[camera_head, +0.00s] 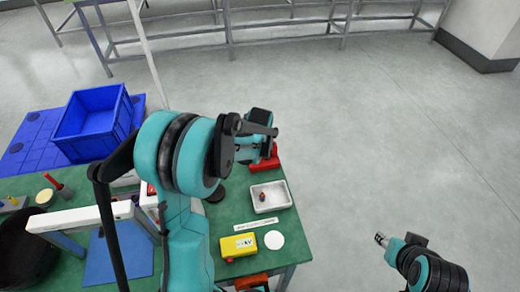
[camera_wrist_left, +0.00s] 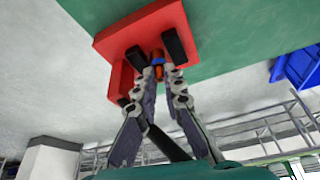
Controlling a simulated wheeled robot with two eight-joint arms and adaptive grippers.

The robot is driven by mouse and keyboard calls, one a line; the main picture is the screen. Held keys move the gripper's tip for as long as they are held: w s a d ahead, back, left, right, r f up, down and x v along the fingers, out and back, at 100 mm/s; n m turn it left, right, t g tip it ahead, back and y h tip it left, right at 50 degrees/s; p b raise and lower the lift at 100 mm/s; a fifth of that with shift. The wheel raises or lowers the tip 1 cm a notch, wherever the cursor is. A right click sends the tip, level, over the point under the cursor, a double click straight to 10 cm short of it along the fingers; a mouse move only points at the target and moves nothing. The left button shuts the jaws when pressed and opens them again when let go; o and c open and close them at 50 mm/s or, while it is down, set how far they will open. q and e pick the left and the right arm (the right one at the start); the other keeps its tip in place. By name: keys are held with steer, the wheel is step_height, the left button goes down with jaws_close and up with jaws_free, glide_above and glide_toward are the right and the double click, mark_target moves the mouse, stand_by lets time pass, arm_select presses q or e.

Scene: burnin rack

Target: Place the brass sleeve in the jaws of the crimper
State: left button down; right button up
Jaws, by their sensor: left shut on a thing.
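The red crimper (camera_wrist_left: 112,42) shows in the wrist view with black jaw blocks on its face. In the head view it is a red body (camera_head: 268,161) at the table's right edge, partly behind my left gripper. My left gripper (camera_wrist_left: 160,75) is shut on a small orange-brown piece (camera_wrist_left: 158,70), seemingly the brass sleeve, between its fingertips. The piece is right at the black jaws, with a small blue part beside it. Whether it sits inside the jaws or in front of them I cannot tell.
A white tray (camera_head: 284,193) with a small dark red item stands near the crimper. A yellow box (camera_head: 238,246) and a white disc (camera_head: 274,240) lie nearer. A blue crate (camera_head: 88,118) and a white frame (camera_head: 85,215) are at the left. The floor at the right is clear.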

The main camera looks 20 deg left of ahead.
arm_select(q)
steer(key=shift+s+r, duration=0.1)
steer(key=shift+s, duration=0.05)
steer(key=shift+f, duration=0.2)
steer(key=c, duration=1.6)
jaws_free()
steer(key=shift+r, duration=0.3)
steer(key=p+v, duration=0.4)
steer(key=v, duration=0.8)
steer(key=s+d+r+m+t, duration=0.1)
steer(key=s+d, duration=0.2)
steer(key=s, duration=0.3)
steer(key=s+d+r+m+t+h, duration=0.1)
steer(key=s+d+r+m, duration=0.1)
steer(key=s, duration=0.5)
steer(key=s+d+r+m+t, duration=0.1)
steer(key=s+d, duration=0.2)
steer(key=s, duration=0.3)
steer(key=shift+s+d+r+m+h, duration=0.15)
steer(key=shift+d+r+m+h, duration=0.2)
steer(key=shift+m+h, duration=0.05)
